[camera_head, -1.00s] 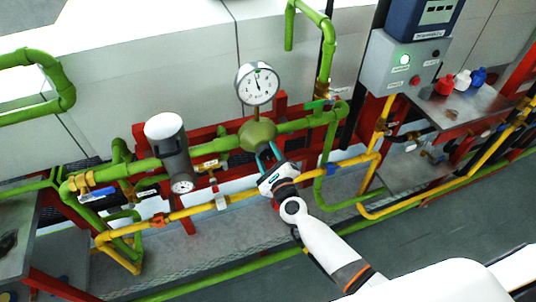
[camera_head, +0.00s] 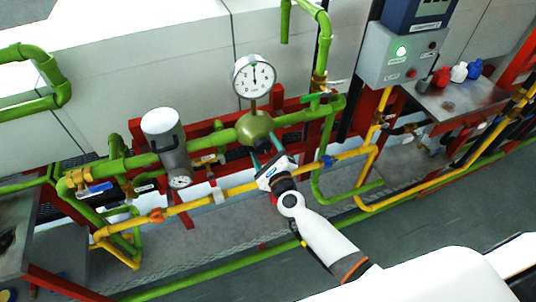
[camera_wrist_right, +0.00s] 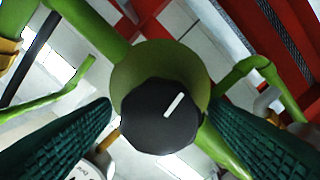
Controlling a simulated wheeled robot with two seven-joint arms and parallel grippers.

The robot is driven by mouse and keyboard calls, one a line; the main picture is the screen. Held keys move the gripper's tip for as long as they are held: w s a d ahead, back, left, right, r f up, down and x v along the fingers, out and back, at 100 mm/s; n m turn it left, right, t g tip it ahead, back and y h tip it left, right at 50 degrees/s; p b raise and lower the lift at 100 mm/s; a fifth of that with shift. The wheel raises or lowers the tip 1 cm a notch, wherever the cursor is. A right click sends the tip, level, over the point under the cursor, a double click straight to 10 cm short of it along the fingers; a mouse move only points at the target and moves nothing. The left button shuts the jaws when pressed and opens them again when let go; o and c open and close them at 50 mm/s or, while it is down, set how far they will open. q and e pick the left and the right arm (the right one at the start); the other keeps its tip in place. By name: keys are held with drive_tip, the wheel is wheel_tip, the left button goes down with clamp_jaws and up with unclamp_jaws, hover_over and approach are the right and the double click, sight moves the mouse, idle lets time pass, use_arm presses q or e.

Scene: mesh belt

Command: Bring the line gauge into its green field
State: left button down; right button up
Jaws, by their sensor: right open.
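The line gauge (camera_head: 254,76) is a round white dial on a stem above the green valve body (camera_head: 256,126). Its needle points about straight up, near a small green mark at the top of the dial; the exact fit is too small to tell. The valve's black knob (camera_wrist_right: 160,117) with a white pointer line faces my right wrist camera, the line slanting to the upper right. My right gripper (camera_head: 266,150) is open, with its two ridged fingers on either side of the knob and visible gaps beside it. My left gripper is not in view.
A grey cylinder with a white cap (camera_head: 166,140) stands left of the valve. A yellow pipe (camera_head: 240,190) runs below it, near my right gripper. A grey control box (camera_head: 400,58) with a lit green lamp is at the upper right.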

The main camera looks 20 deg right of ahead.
drive_tip(key=s+b, duration=0.2)
drive_tip(key=s, duration=1)
drive_tip(key=shift+d, duration=0.2)
drive_tip(key=s+f+n+g+y+b, duration=0.1)
drive_tip(key=s+f+n+g, duration=0.3)
drive_tip(key=f, duration=0.7)
drive_tip(key=s+f+n+g+b, duration=0.1)
drive_tip(key=s+f+n, duration=0.2)
drive_tip(key=f+n, duration=0.6)
drive_tip(key=s+f+n+g+y+b, duration=0.1)
drive_tip(key=s+f+n+g, duration=0.25)
drive_tip(key=f, duration=0.85)
drive_tip(key=s+d+f+n+g+h, duration=0.1)
drive_tip(key=s+f+n, duration=0.3)
drive_tip(key=s, duration=0.5)
drive_tip(key=s+d+f+n+g+b, duration=0.1)
drive_tip(key=s+f+n+g, duration=0.3)
drive_tip(key=s+f, duration=0.4)
drive_tip(key=s+d+f+n+g+h+b, duration=0.1)
drive_tip(key=s+d+f+n+g, duration=0.2)
drive_tip(key=s+f, duration=0.4)
drive_tip(key=s+n, duration=0.1)
drive_tip(key=s, duration=0.2)
drive_tip(key=shift+d+n+h, duration=0.3)
drive_tip(key=shift+d+n, duration=0.05)
drive_tip(key=shift+g, duration=0.25)
